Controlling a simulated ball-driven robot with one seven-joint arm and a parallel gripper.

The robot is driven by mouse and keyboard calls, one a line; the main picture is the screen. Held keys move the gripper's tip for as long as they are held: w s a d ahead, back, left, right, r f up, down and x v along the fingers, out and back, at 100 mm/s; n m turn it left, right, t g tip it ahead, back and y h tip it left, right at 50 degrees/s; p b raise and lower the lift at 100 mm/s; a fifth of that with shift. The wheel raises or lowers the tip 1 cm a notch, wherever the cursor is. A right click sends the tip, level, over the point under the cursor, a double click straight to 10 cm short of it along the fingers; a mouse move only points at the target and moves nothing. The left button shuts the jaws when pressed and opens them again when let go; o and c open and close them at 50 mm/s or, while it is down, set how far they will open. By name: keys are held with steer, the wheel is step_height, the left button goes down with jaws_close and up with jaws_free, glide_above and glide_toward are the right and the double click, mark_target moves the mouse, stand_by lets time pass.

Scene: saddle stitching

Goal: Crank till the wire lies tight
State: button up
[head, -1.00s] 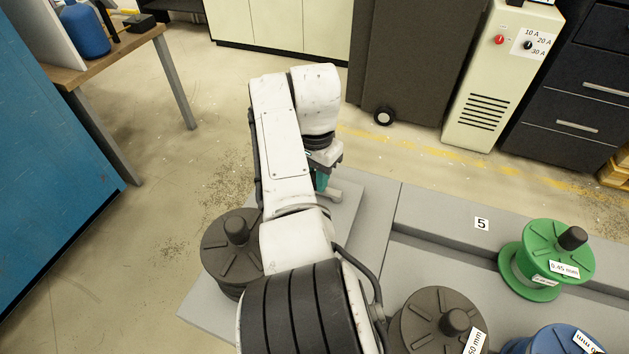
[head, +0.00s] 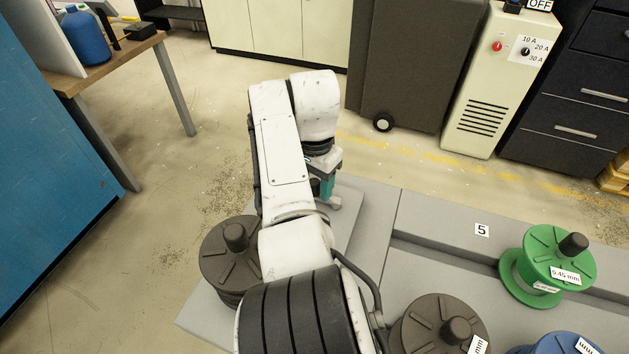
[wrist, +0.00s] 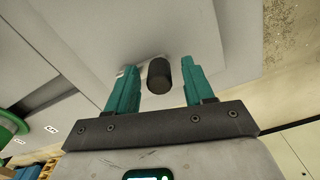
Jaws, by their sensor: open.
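My gripper (head: 329,189) has teal fingers and is open, low over the grey plate just right of my arm. In the wrist view the open fingers (wrist: 159,68) stand on either side of a dark cylindrical knob (wrist: 159,78), with a visible gap on each side. The knob appears to be the crank's handle; its lower end is not clear. In the head view a small light grey piece (head: 335,203) shows just below the fingers, possibly part of the crank. The wire cannot be made out, and my arm hides much of this area.
Dark grey spools stand left (head: 229,268) and right (head: 437,326) of my arm. A green spool (head: 548,262) and a blue spool (head: 565,345) stand farther right on the grey bench (head: 440,215). A blue cabinet (head: 55,170) is at left.

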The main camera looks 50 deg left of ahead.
step_height(320, 180, up, 11)
stand_by(0.5)
steer(key=shift+f+p, duration=0.1)
steer(key=shift+p, duration=0.2)
stand_by(0.7)
